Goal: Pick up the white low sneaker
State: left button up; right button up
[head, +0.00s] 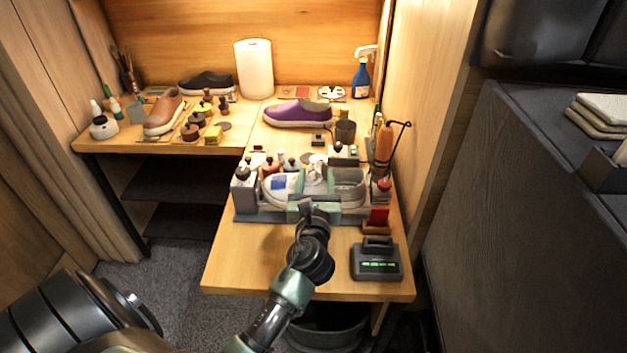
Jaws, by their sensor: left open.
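The white low sneaker (277,190) lies on a grey tray (246,215) on the near part of the bench, with a blue patch on its side. My left gripper (316,180) is open and is over the middle of the tray, beside or above the sneaker's right part. The gripper covers part of the sneaker, and I cannot tell whether the fingers touch it. A grey rounded form shows right of the gripper; I cannot tell if it belongs to the sneaker. My right gripper is not in view.
A purple shoe (297,114) lies farther back. The front left of the bench is clear.

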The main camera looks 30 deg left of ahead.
pick_arm(q)
jog(key=shift+w+a+r, duration=0.15)
jog(key=shift+w+a, duration=0.05)
jog(key=shift+w, duration=0.15)
jog(key=shift+w+a+r, duration=0.15)
jog(key=shift+w+a, duration=0.15)
jog(key=shift+w, duration=0.3)
jog(key=x, duration=0.3)
jog(key=shift+w+a, duration=0.15)
jog(key=shift+w, duration=0.25)
jog(key=shift+w+a, duration=0.3)
jog(key=shift+w, duration=0.2)
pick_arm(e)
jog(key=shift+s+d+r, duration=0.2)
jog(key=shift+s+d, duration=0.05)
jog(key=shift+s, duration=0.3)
pick_arm(q)
grip_shut()
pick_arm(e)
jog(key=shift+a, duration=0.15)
